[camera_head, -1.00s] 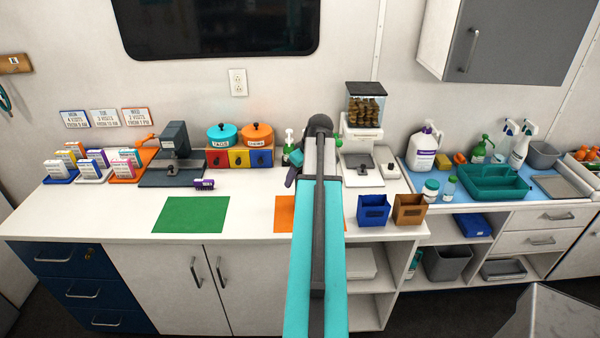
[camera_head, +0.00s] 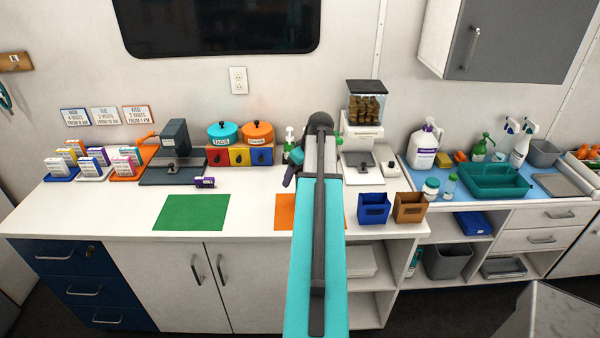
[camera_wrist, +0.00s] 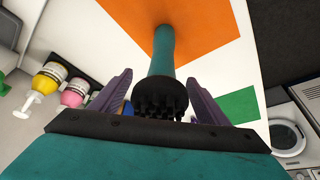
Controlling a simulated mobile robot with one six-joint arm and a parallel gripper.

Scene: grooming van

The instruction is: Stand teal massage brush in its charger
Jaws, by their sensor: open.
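The teal massage brush (camera_wrist: 162,70) shows in the wrist view, with a teal handle and a black bristled head. Its head lies between the two purple fingers of my gripper (camera_wrist: 160,78), with gaps on both sides. Its handle stretches away over the orange mat (camera_wrist: 187,22); I cannot tell whether it touches the mat. My gripper is open. In the head view my arm hides the brush and most of my gripper, and covers part of the orange mat (camera_head: 284,212). I cannot make out the charger for certain in either view.
A green mat (camera_head: 191,212) lies left on the white counter. A blue bin (camera_head: 373,210) and a brown bin (camera_head: 410,208) stand near the front edge, right of my arm. A treat dispenser (camera_head: 362,145) stands behind. The counter between the mats is clear.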

